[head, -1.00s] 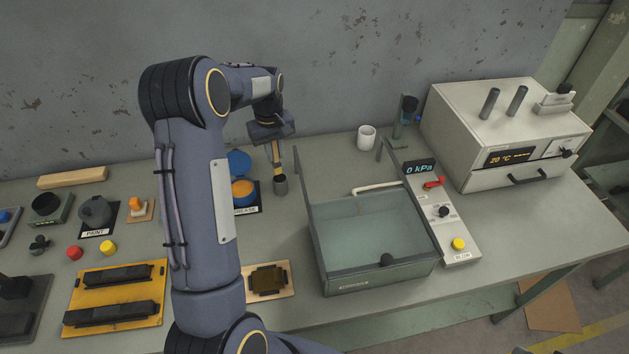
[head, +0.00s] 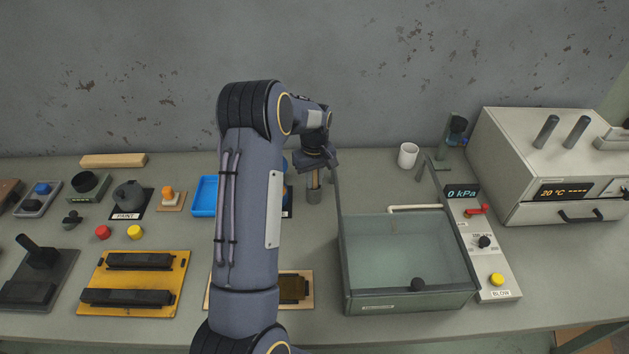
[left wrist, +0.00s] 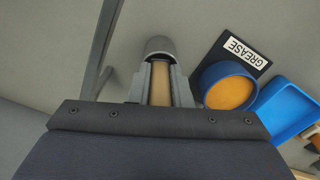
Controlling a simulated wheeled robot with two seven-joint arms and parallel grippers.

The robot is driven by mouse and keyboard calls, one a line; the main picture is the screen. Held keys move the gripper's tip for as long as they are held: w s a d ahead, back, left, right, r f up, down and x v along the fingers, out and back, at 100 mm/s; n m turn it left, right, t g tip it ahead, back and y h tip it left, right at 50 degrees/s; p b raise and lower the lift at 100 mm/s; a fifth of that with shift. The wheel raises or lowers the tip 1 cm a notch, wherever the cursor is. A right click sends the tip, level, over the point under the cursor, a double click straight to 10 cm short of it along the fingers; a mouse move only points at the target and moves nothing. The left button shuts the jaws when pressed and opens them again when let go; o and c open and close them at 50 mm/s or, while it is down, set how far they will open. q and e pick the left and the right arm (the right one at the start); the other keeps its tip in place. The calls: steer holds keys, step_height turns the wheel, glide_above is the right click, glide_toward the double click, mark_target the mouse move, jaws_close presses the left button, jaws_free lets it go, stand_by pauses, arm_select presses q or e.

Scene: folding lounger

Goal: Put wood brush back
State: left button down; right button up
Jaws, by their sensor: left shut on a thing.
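The wood brush (left wrist: 161,84) is a tan wooden stick held between the fingers of my left gripper (left wrist: 160,82). In the head view the left gripper (head: 315,172) is pointed down at the back of the bench, with the brush (head: 315,182) below it. The brush's lower end is inside or directly over a small grey cup (head: 314,196); I cannot tell how deep. The cup also shows in the left wrist view (left wrist: 159,46), just beyond the fingertips. My right gripper does not show.
A grease pot (left wrist: 229,88) with orange grease and a blue tray (left wrist: 285,105) stand beside the cup. A glass-walled tank (head: 405,260) with a thin upright post (head: 337,195) is close on the right. A white mug (head: 408,155) stands farther back.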

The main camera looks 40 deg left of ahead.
arm_select(q)
steer(key=c, duration=1.8)
jaws_free()
steer(key=shift+f, duration=0.1)
steer(key=o, duration=0.5)
steer(key=shift+c, duration=0.2)
